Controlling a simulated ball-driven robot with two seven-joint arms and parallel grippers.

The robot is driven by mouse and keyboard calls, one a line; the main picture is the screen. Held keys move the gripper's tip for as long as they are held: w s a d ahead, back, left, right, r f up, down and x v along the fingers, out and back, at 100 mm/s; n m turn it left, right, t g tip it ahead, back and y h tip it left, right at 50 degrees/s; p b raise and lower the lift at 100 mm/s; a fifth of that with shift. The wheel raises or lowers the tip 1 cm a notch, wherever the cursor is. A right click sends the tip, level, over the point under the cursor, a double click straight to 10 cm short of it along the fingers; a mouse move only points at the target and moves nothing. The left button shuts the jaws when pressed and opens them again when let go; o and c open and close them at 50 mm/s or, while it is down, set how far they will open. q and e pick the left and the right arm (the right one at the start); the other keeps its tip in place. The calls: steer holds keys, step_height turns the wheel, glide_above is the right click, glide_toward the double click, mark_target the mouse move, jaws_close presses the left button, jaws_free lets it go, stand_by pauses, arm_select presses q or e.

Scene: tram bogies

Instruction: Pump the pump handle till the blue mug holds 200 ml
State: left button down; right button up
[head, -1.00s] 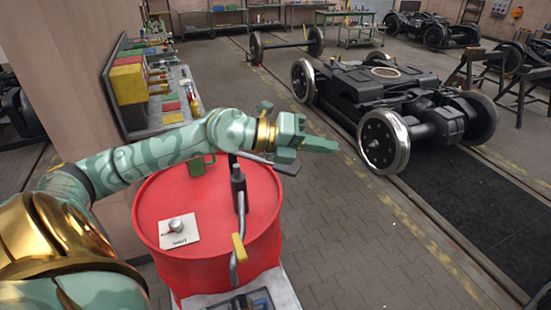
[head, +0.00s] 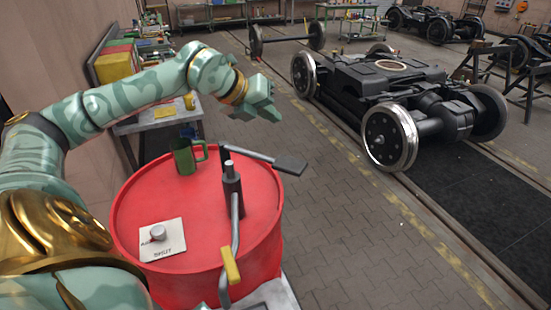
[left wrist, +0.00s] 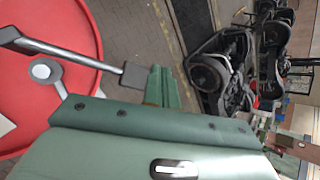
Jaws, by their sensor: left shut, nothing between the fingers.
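The handle also shows in the left wrist view (left wrist: 85,57). My left gripper (head: 266,112) is shut and empty, above and behind the handle in the head view and apart from it; its green fingers show in the left wrist view (left wrist: 163,88). The spout (head: 235,220) has a yellow sleeve and bends down over the drum's front edge. I cannot make out the blue mug. My right gripper is out of view.
A card (head: 164,247) marked SHUT with a grey knob lies on the drum's front left. A workbench (head: 160,124) stands behind. A bogie (head: 385,95) is at right, with open floor between.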

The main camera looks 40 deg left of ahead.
arm_select(q)
steer(key=f, duration=0.1)
steer(key=b, duration=0.7)
glide_toward(283, 155)
steer(key=x, duration=0.5)
steer(key=shift+r, duration=0.35)
stand_by(0.9)
steer(key=shift+f+b, duration=0.4)
steer(key=shift+b, duration=0.15)
